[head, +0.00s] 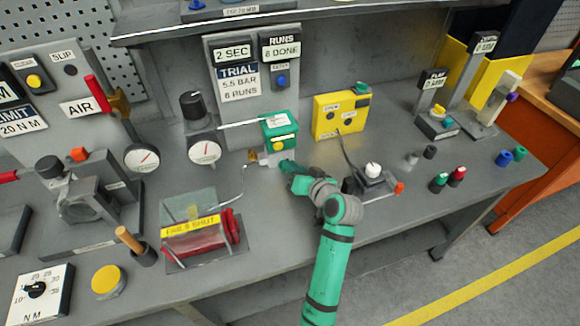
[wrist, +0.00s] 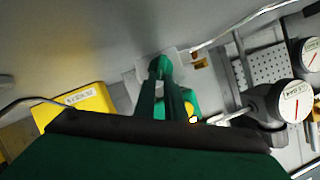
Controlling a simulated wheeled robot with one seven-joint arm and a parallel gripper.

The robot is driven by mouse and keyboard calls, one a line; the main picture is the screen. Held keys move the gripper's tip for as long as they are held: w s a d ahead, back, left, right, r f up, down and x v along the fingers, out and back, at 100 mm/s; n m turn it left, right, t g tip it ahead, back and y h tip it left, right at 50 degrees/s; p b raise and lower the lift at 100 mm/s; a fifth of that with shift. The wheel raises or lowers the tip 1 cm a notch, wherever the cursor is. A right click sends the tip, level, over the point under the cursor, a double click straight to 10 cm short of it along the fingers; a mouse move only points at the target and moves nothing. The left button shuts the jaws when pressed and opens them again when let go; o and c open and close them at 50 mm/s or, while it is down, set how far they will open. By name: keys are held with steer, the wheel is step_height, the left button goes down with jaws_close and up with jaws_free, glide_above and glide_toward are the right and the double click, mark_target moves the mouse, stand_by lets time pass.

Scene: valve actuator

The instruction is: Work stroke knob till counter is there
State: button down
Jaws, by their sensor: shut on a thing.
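The green-topped actuator box (head: 281,128) stands mid-bench on a pale body; its green side also shows in the wrist view (wrist: 191,98). My gripper (head: 288,168) reaches to the front of that body. In the wrist view my gripper's two fingers (wrist: 163,80) are close together, shut on a small part at the pale body. The fingers cover most of this part, so I cannot tell its shape; it sits where a stroke knob could be. The RUNS counter (head: 281,46) reads DONE with a digit that looks like 8 but is too small to be sure. The TRIAL sign (head: 239,80) says 5.5 BAR, 6 RUNS.
A black regulator knob (head: 192,105) and gauge (head: 204,152) stand left of the actuator. A yellow box (head: 340,114) stands to its right. A clear guarded FAILS SHUT unit (head: 191,226) is at front left. A small white-knobbed device (head: 373,170) sits close to my arm.

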steer(key=m+y, duration=0.1)
steer(key=d+f+m+y, duration=0.1)
steer(key=m, duration=0.1)
stand_by(0.4)
steer(key=shift+m, duration=0.3)
steer(key=c, duration=1.8)
jaws_free()
